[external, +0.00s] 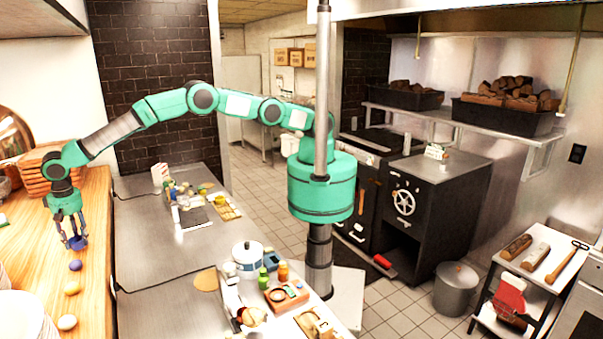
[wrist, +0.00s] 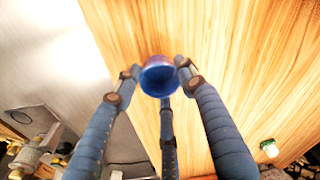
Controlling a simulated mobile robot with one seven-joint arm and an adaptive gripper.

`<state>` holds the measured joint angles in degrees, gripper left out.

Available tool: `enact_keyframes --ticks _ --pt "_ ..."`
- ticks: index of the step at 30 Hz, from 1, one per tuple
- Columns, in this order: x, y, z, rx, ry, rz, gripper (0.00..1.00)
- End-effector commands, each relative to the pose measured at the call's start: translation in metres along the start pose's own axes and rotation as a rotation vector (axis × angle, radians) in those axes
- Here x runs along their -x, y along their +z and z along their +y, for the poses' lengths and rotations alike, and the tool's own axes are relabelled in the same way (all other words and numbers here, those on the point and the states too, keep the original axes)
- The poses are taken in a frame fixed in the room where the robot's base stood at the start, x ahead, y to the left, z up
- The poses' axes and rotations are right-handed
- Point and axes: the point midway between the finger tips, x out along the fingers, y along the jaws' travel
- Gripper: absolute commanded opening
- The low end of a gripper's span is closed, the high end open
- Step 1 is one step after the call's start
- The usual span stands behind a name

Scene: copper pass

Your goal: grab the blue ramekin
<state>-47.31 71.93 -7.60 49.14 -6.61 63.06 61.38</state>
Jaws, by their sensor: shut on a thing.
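The blue ramekin (external: 78,243) is between the fingers of my gripper (external: 72,239), low over the wooden counter (external: 98,215) at the left of the external view. In the wrist view the round blue ramekin (wrist: 160,77) shows its open mouth. The dark fingers of my gripper (wrist: 156,75) close around it from both sides, with a third finger below. My gripper is shut on the ramekin. I cannot tell whether the ramekin touches the counter or is held just above it.
Stacked wooden trays (external: 42,168) stand behind. A steel counter (external: 150,245) with several items adjoins on the right.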

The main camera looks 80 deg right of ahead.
Motion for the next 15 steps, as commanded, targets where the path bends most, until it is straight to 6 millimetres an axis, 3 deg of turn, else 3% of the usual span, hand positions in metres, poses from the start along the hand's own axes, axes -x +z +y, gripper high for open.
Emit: enact_keyframes --ticks 5,15 --pt "0.02 -0.003 0.0 0.0 -0.001 0.001 0.14" --pt "0.024 0.013 0.024 0.0 0.001 0.0 0.14"
